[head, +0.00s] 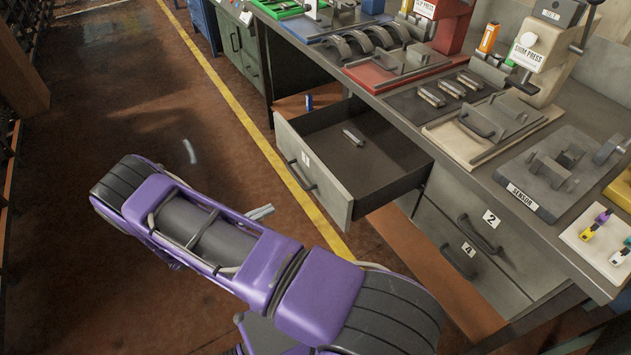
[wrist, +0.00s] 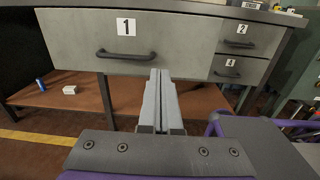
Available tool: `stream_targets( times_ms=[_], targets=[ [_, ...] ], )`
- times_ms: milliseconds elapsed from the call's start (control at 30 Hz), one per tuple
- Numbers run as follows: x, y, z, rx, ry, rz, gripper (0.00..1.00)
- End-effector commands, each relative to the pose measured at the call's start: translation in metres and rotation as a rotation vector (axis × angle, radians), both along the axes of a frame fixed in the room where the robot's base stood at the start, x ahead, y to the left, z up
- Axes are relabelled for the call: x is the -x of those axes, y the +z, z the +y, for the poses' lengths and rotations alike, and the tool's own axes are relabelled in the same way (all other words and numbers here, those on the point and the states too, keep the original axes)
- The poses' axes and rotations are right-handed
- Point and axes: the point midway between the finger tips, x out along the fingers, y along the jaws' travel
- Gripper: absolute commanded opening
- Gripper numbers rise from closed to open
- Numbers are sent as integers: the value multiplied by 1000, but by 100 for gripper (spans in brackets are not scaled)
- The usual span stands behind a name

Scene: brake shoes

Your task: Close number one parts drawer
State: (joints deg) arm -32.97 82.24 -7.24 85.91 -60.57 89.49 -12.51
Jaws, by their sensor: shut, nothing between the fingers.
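The number one drawer (head: 330,185) is pulled out of the workbench in the head view, with its label and bar handle (head: 300,178) on the front. A small grey part (head: 353,137) lies inside it. In the wrist view the drawer front (wrist: 190,45) faces me, with its handle (wrist: 126,54) left of my fingertips. My gripper (head: 268,210) is shut and empty, in front of the drawer and apart from it in the head view. In the wrist view my gripper (wrist: 159,75) points at the lower edge of the drawer front.
Drawers 2 (head: 468,232) and 4 (head: 448,262) are shut, to the right. The bench top (head: 400,100) carries presses, brake shoes and trays. A low wooden shelf (wrist: 70,95) under the drawer holds a blue item and a white box. The floor (head: 120,100) at left is clear.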

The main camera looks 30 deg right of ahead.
Motion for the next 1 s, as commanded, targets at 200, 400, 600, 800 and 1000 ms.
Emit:
stream_targets(
  times_ms=[200,400,600,800,1000],
  targets=[
    [12,-11,-7,2,-29,26,0],
    [10,-9,-41,3,-30,27,0],
    [9,-9,-85,4,-29,26,0],
    [8,-10,-120,2,-28,25,0],
    [7,-10,-138,2,-27,24,0]
  ],
)
